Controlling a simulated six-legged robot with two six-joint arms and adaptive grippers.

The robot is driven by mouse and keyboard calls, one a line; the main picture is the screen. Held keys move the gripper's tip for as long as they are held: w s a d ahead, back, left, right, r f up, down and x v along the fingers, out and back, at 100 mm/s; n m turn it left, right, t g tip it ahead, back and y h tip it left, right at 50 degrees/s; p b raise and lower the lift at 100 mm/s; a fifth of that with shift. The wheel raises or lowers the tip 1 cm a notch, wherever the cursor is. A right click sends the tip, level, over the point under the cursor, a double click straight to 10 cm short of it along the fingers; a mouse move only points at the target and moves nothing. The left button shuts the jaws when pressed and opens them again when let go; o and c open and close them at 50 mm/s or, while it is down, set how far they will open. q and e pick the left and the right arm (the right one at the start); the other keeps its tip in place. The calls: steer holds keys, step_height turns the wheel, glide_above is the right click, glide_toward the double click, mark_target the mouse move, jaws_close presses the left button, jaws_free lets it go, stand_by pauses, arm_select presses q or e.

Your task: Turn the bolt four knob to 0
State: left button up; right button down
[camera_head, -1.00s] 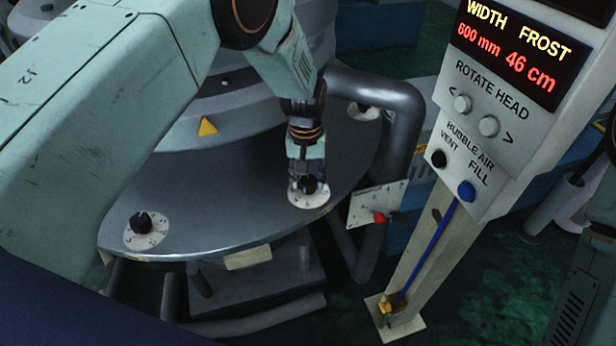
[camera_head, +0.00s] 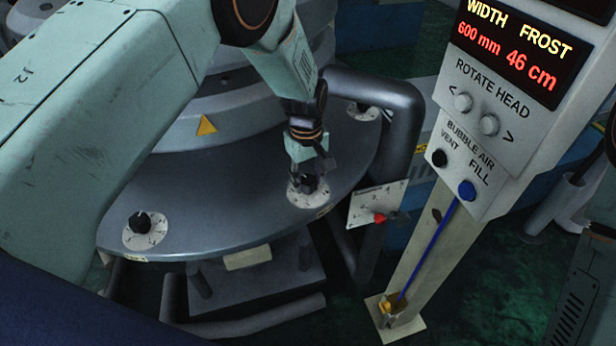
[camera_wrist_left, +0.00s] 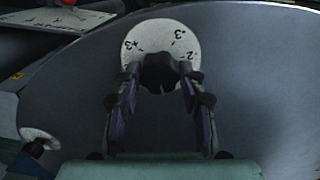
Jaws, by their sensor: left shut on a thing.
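A black knob (camera_wrist_left: 160,72) on a round white dial (camera_wrist_left: 177,38) sits on the grey rim of the machine. The dial also shows in the head view (camera_head: 305,199). The dial face carries numbers such as 3 and 2, partly hidden by the fingers. My left gripper (camera_head: 308,180) reaches down over this dial from above. In the left wrist view its two fingers (camera_wrist_left: 158,82) are shut on the knob, one on each side. The exact setting of the knob cannot be told. My right gripper is not in view.
Another black knob on a white dial (camera_head: 145,230) is at the left of the rim, and one more dial (camera_head: 363,112) is at the back right. A thick grey pipe (camera_head: 398,120) and a control post (camera_head: 440,235) stand to the right. A small plate with a red knob (camera_head: 377,205) is close by.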

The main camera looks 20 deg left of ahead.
mark_target(306, 181)
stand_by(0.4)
arm_select(q)
steer(key=o, duration=1.2)
steer(key=shift+c, duration=0.2)
steer(key=shift+r, duration=0.1)
step_height(306, 181, up, 12)
steer(key=shift+s+a, duration=0.15)
